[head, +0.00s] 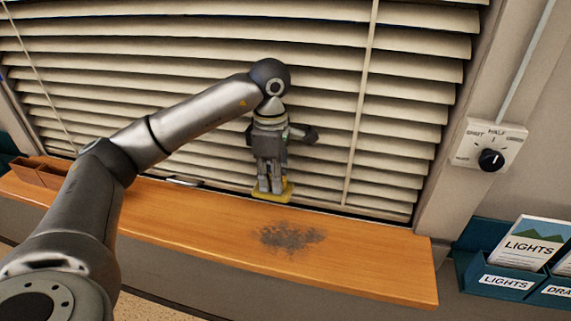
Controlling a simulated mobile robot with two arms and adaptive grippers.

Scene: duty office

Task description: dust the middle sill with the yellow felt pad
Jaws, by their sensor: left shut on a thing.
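My left arm comes in from the left and its gripper (270,185) points down over the wooden sill (370,262). The left gripper is shut on the yellow felt pad (273,197), which shows at the fingertips, at the back of the sill near the blinds. I cannot tell for sure whether the pad touches the sill. A dark grey patch of dust (291,238) lies on the sill, in front and to the right of the pad. My right gripper is not in view.
Slatted blinds (330,100) hang close behind the sill and gripper. A brown open box (42,171) sits at the sill's left end. On the right wall are a dial switch (490,159) and a teal leaflet rack (503,278). The sill's right part is clear.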

